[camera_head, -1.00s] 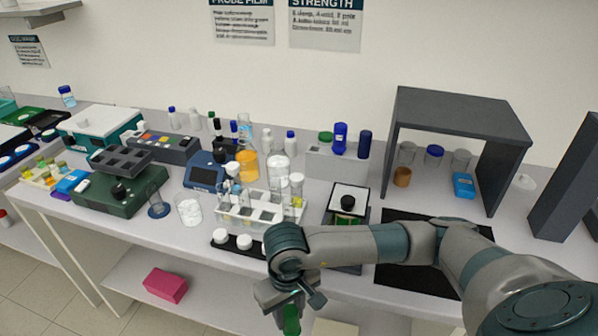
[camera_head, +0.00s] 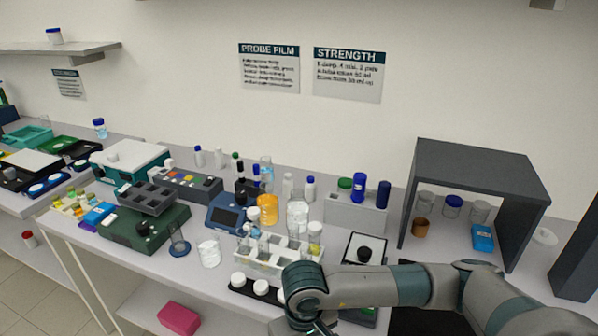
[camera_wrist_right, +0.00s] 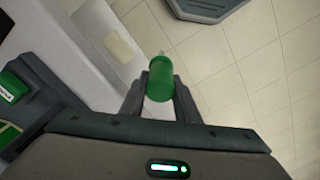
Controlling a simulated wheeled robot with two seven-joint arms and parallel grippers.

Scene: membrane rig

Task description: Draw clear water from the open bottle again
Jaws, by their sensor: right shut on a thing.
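My right gripper (camera_wrist_right: 160,97) is shut on a green dropper-like piece (camera_wrist_right: 160,80) with a pale tip, seen nearly end-on in the right wrist view. The gripper hangs over the floor just off the bench's front edge; in the head view it is cut off at the bottom. I cannot tell for sure which vessel is the open bottle. A clear glass vessel (camera_head: 298,214) stands behind the white tube rack (camera_head: 262,262), beside a flask of orange liquid (camera_head: 267,209). A clear beaker (camera_head: 209,253) stands left of the rack. My left gripper is out of view.
A dark strip with white-capped jars (camera_head: 261,287) lies before the rack, close to my right arm. A balance-like device (camera_head: 364,254) and a grey hood (camera_head: 480,185) stand to the right. A pink box (camera_head: 179,318) lies on the lower shelf.

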